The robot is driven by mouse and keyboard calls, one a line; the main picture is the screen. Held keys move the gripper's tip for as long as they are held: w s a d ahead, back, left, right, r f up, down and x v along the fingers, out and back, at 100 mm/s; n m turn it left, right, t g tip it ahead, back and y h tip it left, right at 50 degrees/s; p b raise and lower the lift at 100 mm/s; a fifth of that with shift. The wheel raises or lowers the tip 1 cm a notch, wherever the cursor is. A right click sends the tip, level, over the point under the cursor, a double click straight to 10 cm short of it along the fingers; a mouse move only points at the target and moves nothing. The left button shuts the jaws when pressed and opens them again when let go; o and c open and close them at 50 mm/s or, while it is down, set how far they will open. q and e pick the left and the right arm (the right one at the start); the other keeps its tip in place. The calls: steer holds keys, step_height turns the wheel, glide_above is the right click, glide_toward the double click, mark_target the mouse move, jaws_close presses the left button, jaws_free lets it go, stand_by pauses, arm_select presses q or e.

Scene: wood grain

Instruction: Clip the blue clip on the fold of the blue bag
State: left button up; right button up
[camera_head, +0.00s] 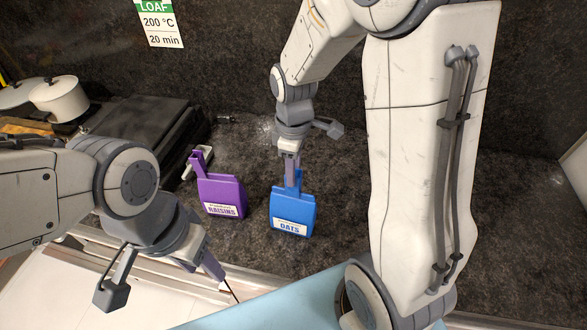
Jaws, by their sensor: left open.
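The blue bag (292,213), labelled OATS, stands upright on the dark counter near the middle of the head view. A narrow blue part rises from its top; I cannot tell whether this is the fold, the blue clip or both. My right gripper (291,178) points down at this narrow part, with its fingertips at or just in front of it. Its fingers look close together, but whether they hold anything is unclear. My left gripper (226,284) is open at the lower left, over the counter's front edge, apart from the bag. No separate blue clip is distinguishable.
A dark stove-like slab (140,125) and a white pot (60,99) are at the back left. Counter between the bags and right arm is clear.

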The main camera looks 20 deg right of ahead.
steer(key=o, duration=0.6)
step_height(320, 180, up, 10)
steer(key=shift+r+b, duration=0.25)
steer(key=shift+b, duration=0.6)
